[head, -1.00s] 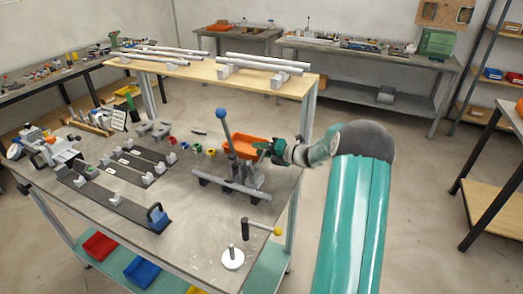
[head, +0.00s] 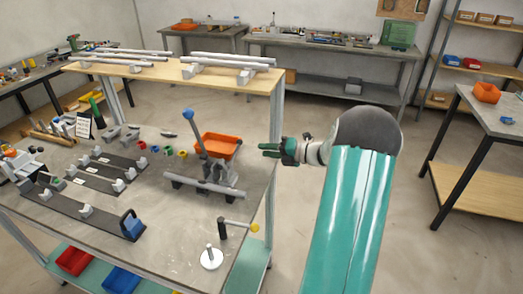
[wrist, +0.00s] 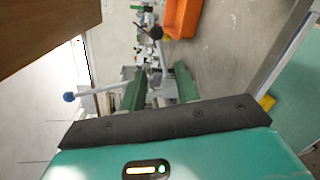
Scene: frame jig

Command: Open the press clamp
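The press clamp (head: 222,178) is a grey fixture near the right end of the workbench. Its lever (head: 198,133) stands up, tilted a little left, with a blue ball (head: 188,115) on top. A grey bar (head: 205,185) lies across the front of the clamp. My gripper (head: 262,150) is to the right of the clamp, apart from the lever and empty. In the wrist view its two green fingers (wrist: 157,85) are spread, with the clamp beyond them. There the blue ball (wrist: 69,96) shows at the left. Whether the jaw presses the bar is too small to tell.
An orange bin (head: 222,145) stands behind the clamp. A raised wooden shelf (head: 150,80) holds bars. Open floor (head: 340,130) lies to the right.

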